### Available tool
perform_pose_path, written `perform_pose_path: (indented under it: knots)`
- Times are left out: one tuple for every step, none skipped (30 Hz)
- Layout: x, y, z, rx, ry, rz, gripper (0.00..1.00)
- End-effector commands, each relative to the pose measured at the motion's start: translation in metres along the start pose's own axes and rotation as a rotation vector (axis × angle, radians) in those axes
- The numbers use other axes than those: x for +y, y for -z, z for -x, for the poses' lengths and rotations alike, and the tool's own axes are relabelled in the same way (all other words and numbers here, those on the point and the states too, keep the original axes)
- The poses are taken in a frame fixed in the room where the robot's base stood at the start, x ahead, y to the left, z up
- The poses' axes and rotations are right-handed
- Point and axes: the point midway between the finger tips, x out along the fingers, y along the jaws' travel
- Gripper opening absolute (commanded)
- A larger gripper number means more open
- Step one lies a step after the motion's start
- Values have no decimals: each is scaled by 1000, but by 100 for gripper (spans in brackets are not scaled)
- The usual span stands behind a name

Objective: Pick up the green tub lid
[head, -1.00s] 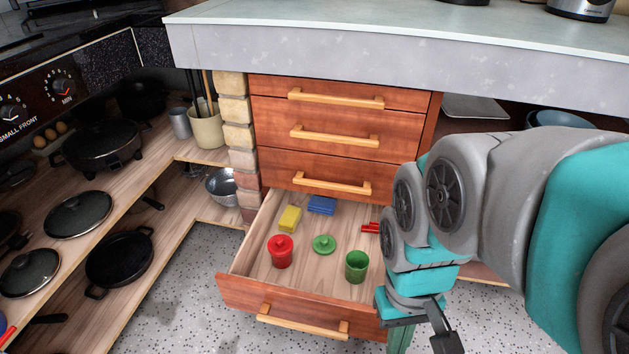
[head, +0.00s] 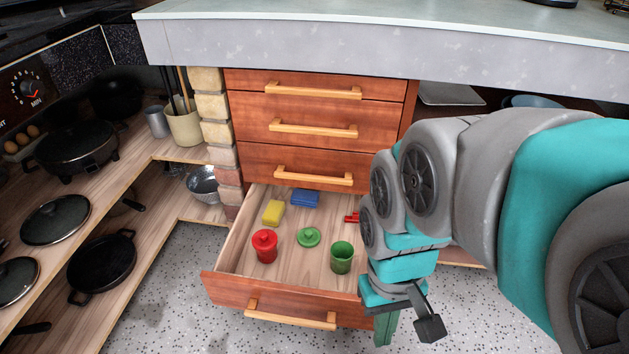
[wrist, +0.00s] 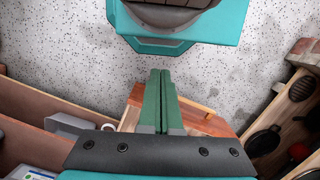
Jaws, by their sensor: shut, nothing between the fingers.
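The green tub lid (head: 308,237) lies flat in the open bottom drawer (head: 220,287), its round knob up. It is between a red lidded tub (head: 264,246) and an open green tub (head: 341,257). My gripper (head: 386,328) hangs beyond the drawer's right front corner, apart from the lid and to its lower right. In the wrist view, its two green fingers (wrist: 160,78) are pressed together with nothing between them. I cannot make out the lid in the wrist view.
A yellow block (head: 273,212), a blue block (head: 305,198) and a small red item (head: 352,217) lie farther back in the drawer. The countertop (head: 330,42) overhangs the closed drawers. A shelf with pans stands left. Speckled floor is clear in front.

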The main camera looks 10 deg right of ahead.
Motion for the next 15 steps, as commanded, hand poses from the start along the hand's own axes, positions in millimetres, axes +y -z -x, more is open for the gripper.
perform_pose_path:
  knots:
    - [0,0,0,0,0,0,0]
    - [0,0,0,0,0,0,0]
    - [0,0,0,0,0,0,0]
    - [0,0,0,0,0,0,0]
    - [0,0,0,0,0,0,0]
    - [0,0,0,0,0,0,0]
    - [0,0,0,0,0,0,0]
    - [0,0,0,0,0,0,0]
    - [0,0,0,0,0,0,0]
    - [0,0,0,0,0,0,0]
    - [0,0,0,0,0,0,0]
    - [0,0,0,0,0,0,4]
    - [0,1,0,0,0,0,8]
    - [0,2,0,0,0,1,11]
    - [0,5,0,1,-1,3,16]
